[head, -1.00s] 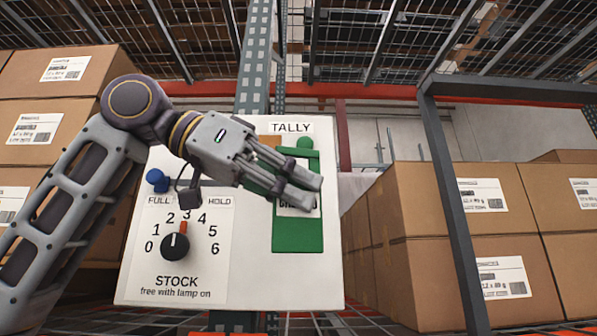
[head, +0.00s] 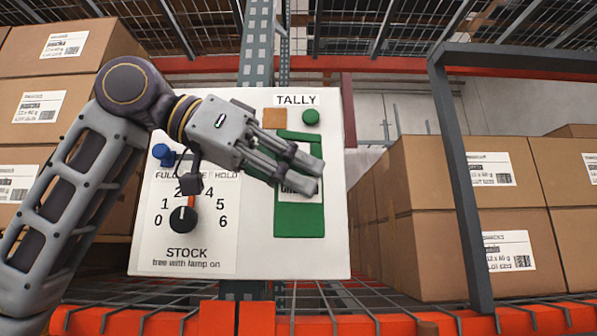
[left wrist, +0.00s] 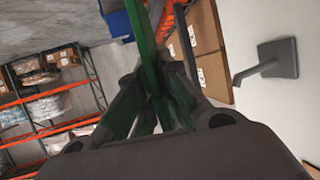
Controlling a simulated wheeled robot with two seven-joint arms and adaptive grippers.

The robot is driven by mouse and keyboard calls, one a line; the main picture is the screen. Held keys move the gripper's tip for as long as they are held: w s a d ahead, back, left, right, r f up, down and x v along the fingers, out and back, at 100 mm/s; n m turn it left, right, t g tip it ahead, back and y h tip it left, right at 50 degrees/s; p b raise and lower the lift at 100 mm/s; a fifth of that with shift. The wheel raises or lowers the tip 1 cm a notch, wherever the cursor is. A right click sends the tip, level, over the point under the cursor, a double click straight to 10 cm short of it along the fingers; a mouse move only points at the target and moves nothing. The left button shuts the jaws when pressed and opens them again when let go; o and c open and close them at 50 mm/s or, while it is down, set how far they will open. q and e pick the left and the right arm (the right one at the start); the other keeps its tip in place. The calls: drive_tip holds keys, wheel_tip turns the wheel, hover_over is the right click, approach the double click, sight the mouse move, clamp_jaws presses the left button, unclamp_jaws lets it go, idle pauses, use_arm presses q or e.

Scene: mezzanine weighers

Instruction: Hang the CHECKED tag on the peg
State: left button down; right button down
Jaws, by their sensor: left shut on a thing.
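My left gripper (head: 305,170) is shut on the green CHECKED tag (head: 298,220), in front of the right half of a white board. The tag hangs upright, its slotted upper part between the fingers. The fingers cover much of its white label, so only part of the word shows. In the left wrist view the tag (left wrist: 148,50) stands edge-on between the fingers. The peg (left wrist: 250,72), a grey bent hook on a square plate, is on the white surface to the right there, apart from the tag. In the head view I cannot make out the peg. My right gripper is not in view.
The white board (head: 340,240) carries a STOCK dial (head: 183,220), a blue knob (head: 160,152), an orange square (head: 275,118) and a green round piece (head: 311,117) under the TALLY label. Cartons (head: 420,180) stand on both sides. A dark grey post (head: 455,180) rises at right.

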use_arm(q)
drive_tip(key=shift+w, duration=0.25)
drive_tip(key=w, duration=0.6)
drive_tip(key=shift+f+p, duration=0.2)
drive_tip(key=shift+p, duration=0.1)
idle(0.8)
